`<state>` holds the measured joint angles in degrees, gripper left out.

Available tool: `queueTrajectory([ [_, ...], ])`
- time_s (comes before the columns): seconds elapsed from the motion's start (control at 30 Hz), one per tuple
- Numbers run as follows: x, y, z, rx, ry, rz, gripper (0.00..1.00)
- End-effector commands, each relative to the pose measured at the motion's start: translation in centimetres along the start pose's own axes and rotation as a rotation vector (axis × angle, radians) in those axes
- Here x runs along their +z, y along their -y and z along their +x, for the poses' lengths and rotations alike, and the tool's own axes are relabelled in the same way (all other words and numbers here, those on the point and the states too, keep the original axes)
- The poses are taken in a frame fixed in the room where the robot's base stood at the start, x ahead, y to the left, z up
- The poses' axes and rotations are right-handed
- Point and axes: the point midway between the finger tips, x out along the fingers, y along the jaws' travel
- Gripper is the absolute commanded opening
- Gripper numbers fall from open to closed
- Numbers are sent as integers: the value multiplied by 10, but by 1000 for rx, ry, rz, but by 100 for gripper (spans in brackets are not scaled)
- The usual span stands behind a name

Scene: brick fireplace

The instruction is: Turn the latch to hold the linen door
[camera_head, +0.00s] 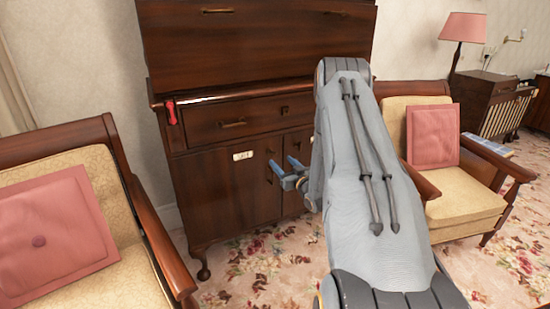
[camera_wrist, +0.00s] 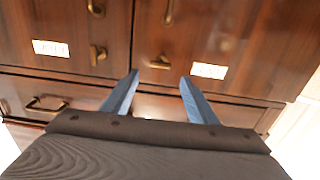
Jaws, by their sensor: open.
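A dark wood cabinet (camera_head: 222,190) has two lower doors side by side. The left door carries a white label (camera_head: 243,155). The wrist view, which appears upside down, shows a label on each door, one at left (camera_wrist: 51,48) and one at right (camera_wrist: 208,70); I cannot read either. Near the door seam are two small brass latches, a left one (camera_wrist: 97,55) and a right one (camera_wrist: 160,62). My gripper (camera_head: 284,168) is open with blue fingers before the doors. In the wrist view its fingertips (camera_wrist: 160,80) flank the right latch, with no visible contact.
A drawer (camera_head: 235,122) with a brass handle (camera_wrist: 45,103) lies above the doors. A red object (camera_head: 171,112) is at the cabinet's left edge. Armchairs stand at left (camera_head: 130,275) and right (camera_head: 465,205). Floral carpet (camera_head: 265,265) lies in front. My arm hides the cabinet's right side.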

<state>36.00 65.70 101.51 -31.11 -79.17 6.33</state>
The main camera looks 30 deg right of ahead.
Motion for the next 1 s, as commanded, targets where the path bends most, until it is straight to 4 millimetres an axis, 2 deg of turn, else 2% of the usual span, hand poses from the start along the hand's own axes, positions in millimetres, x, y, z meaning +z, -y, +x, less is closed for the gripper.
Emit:
queueTrajectory([
  [0.2,0,1,34,-1,0,0,53],
  [0.4,0,1,59,-1,2,0,53],
  [0.6,0,1,69,0,3,0,53],
  [0.8,0,1,69,0,3,0,53],
  [0.87,0,1,69,0,3,0,46],
  [1.0,0,1,69,0,3,0,23],
])
